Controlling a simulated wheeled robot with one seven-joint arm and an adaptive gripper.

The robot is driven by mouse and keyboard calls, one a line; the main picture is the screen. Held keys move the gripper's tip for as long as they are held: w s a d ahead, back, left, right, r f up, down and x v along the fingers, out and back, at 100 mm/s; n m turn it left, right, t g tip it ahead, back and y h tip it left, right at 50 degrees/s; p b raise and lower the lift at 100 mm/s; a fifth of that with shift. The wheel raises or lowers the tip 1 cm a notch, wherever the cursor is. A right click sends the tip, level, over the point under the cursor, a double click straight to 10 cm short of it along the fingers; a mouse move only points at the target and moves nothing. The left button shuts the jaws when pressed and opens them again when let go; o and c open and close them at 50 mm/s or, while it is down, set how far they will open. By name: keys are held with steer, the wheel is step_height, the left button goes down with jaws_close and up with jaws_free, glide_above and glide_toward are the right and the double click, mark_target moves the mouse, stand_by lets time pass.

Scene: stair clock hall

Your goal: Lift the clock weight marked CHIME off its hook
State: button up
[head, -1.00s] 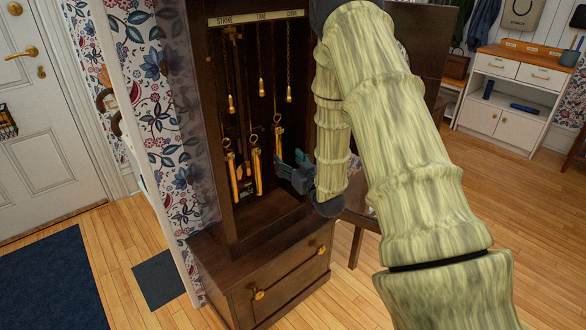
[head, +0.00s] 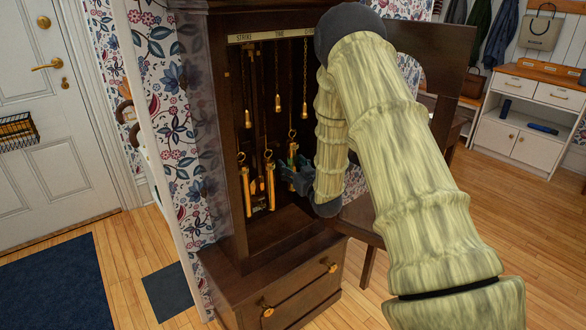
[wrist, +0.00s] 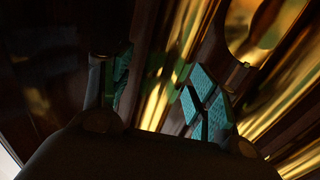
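The tall dark clock case (head: 228,130) holds three brass weights under a label strip (head: 262,37). The left weight (head: 246,190) and middle weight (head: 270,185) hang side by side. The right weight (head: 292,150), on the CHIME side, hangs by a ring, its lower part behind my gripper (head: 296,176). In the wrist view, my gripper (wrist: 160,95) has its teal pads apart, with a brass cylinder (wrist: 178,70) between them. Firm contact is not visible.
Another large brass surface (wrist: 290,85) lies close beside the right finger. Small brass pendants on chains (head: 278,103) hang above the weights.

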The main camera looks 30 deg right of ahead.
mark_target(297, 163)
jaws_close()
steer(key=c, duration=0.7)
jaws_free()
steer(key=shift+r, duration=0.2)
steer(key=shift+c, duration=0.2)
steer(key=shift+f, duration=0.1)
jaws_close()
steer(key=shift+w+r+p, duration=0.1)
steer(key=shift+r+p, duration=0.7)
steer(key=shift+r, duration=0.15)
stand_by(0.6)
steer(key=shift+s+d+p, duration=0.15)
steer(key=shift+s+p, duration=0.35)
steer(key=shift+s, duration=1.85)
stand_by(0.6)
